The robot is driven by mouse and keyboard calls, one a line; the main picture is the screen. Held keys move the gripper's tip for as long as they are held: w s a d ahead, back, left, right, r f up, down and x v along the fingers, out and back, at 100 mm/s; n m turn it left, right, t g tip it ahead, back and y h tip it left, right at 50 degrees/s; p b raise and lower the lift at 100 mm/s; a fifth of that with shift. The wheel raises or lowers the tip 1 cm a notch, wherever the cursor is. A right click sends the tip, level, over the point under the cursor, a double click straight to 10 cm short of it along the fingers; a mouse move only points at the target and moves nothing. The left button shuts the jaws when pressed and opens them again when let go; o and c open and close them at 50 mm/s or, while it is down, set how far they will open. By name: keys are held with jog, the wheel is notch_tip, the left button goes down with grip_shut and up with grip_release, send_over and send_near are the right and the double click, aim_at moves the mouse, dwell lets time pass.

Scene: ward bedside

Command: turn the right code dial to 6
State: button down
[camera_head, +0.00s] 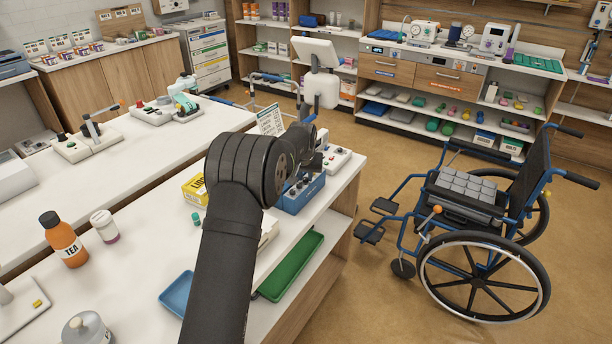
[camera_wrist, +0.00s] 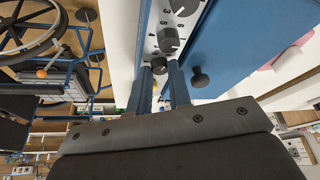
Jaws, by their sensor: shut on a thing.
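The code box (camera_head: 302,199) is blue and stands near the right end of the white counter, partly hidden by my arm. In the wrist view a light strip on the blue box (camera_wrist: 225,45) carries a row of dark round dials. One dial (camera_wrist: 183,6) is at the top edge, another (camera_wrist: 168,40) is below it, and the end dial (camera_wrist: 159,66) sits between my fingers. My gripper (camera_wrist: 160,74) is shut on this end dial, with one blue finger on each side. Small marks ring the dials, but I cannot read the end dial's setting.
A black knob (camera_wrist: 199,78) sticks out from the box's blue panel. A yellow box (camera_head: 194,190) is left of my arm. A white device (camera_head: 335,158) stands behind. A wheelchair (camera_head: 480,245) is right.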

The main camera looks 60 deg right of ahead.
jog(key=shift+m, duration=0.7)
jog(key=c, duration=1.6)
grip_release()
jog(key=shift+r, duration=0.1)
jog(key=v, duration=1.7)
jog(key=shift+w+a, duration=0.3)
jog(key=shift+w, duration=0.05)
jog(key=x, duration=1.7)
jog(key=shift+s+d, duration=0.3)
